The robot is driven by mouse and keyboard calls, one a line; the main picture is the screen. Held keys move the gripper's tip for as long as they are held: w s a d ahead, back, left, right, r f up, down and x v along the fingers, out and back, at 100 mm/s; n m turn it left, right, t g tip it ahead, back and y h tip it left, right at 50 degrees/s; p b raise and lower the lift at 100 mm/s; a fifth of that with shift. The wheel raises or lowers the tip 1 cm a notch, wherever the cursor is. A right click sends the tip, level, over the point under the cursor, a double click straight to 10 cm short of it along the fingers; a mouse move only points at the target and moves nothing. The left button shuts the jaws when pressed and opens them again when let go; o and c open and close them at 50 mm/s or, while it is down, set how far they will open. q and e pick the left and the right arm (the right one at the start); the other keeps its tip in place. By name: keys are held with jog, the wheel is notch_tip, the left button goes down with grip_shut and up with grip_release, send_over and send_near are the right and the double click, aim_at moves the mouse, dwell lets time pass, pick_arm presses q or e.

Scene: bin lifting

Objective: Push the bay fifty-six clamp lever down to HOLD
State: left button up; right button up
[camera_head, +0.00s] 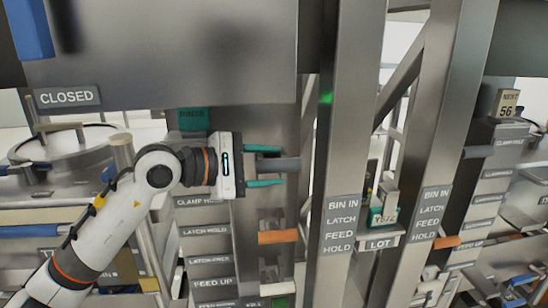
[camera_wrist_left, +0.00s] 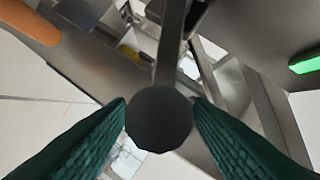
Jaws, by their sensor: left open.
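A grey clamp lever (camera_head: 292,165) sticks out of the left column, above an orange lever (camera_head: 278,237). Its round dark end (camera_wrist_left: 158,118) faces the left wrist camera. My left gripper (camera_head: 283,165) is open, with one green finger above and one below the grey lever in the head view. In the wrist view its fingers (camera_wrist_left: 160,125) lie on either side of the knob; I cannot tell whether they touch it. A partly covered CLAMP HOLD label (camera_head: 200,200) sits left of the column. My right gripper is not in view.
A NEXT 56 tag (camera_head: 508,103) stands on the right column, which has its own grey lever (camera_head: 478,151) and orange lever (camera_head: 445,242). A steel post (camera_head: 345,150) stands just right of my gripper. A CLOSED panel (camera_head: 160,60) hangs above.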

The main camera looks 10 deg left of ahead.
pick_arm(q)
jog(key=shift+x, duration=0.8)
